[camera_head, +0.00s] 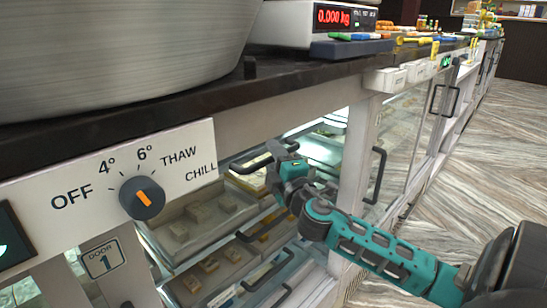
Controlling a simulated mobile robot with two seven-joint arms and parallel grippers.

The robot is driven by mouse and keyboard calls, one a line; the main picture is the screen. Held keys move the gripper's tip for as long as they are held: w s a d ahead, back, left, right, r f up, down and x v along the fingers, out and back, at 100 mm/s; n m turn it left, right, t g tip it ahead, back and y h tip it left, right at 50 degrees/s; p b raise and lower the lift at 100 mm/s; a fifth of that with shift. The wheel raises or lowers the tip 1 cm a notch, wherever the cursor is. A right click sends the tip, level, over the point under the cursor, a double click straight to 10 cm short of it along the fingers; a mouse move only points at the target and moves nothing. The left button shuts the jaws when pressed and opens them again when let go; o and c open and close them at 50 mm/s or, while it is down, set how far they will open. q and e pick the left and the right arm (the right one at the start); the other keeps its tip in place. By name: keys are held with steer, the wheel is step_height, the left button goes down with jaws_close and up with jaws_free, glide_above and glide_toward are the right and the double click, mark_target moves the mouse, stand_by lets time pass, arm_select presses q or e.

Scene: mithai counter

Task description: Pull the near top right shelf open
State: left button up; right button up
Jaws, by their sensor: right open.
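The display case under the counter holds pull-out shelves. The near top right shelf (247,179) has a dark bar handle (248,163), and it sits inside the lit case. My right gripper (274,164) is open at the right end of that handle. Its fingers overlap the handle's end in the picture; I cannot tell whether they touch it or have it between them. The gripper and wrist hide part of the shelf's front. My left gripper is not in view.
Lower shelves with sweets (215,262) and dark handles lie below. A white post (357,150) and a vertical door handle (376,175) stand right of the gripper. A temperature knob (142,198) is at left. The wood-patterned floor (480,150) at right is clear.

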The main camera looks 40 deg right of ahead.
jaws_close()
stand_by(0.3)
stand_by(0.3)
